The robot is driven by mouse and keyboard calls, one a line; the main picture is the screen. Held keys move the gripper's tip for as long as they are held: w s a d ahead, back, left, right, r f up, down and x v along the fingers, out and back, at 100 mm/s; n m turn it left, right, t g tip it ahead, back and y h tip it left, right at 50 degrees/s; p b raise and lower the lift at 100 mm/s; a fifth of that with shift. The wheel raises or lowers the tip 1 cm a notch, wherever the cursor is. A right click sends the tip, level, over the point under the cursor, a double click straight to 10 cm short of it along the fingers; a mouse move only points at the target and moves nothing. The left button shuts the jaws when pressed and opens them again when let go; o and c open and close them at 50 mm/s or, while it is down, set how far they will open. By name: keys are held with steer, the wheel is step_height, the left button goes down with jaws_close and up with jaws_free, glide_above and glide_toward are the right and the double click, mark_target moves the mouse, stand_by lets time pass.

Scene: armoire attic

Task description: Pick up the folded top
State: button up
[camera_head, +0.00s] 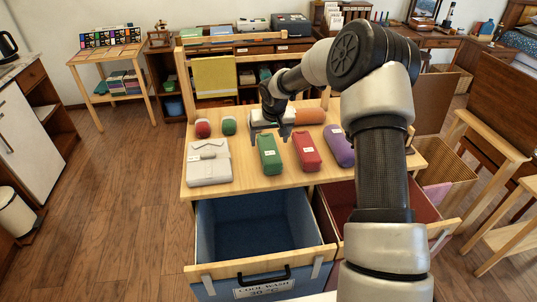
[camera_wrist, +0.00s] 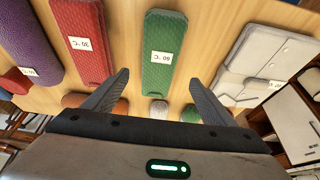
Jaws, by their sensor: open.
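The folded top looks to be the pale grey folded garment (camera_head: 208,163) with a small white label, lying flat at the left front of the wooden table.
Green (camera_head: 269,154), red (camera_head: 306,151) and purple (camera_head: 339,146) rolls lie right of the garment. Small red (camera_head: 203,128) and green (camera_head: 228,125) bundles lie behind it. An orange-brown roll (camera_head: 309,116) is farther back. An open blue drawer (camera_head: 258,228) juts out below the table.

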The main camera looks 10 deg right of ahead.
mark_target(269, 149)
steer(key=x, duration=0.7)
steer(key=shift+s+f, duration=0.25)
steer(key=shift+w+f, duration=0.25)
steer(key=shift+f, duration=0.25)
steer(key=c, duration=1.2)
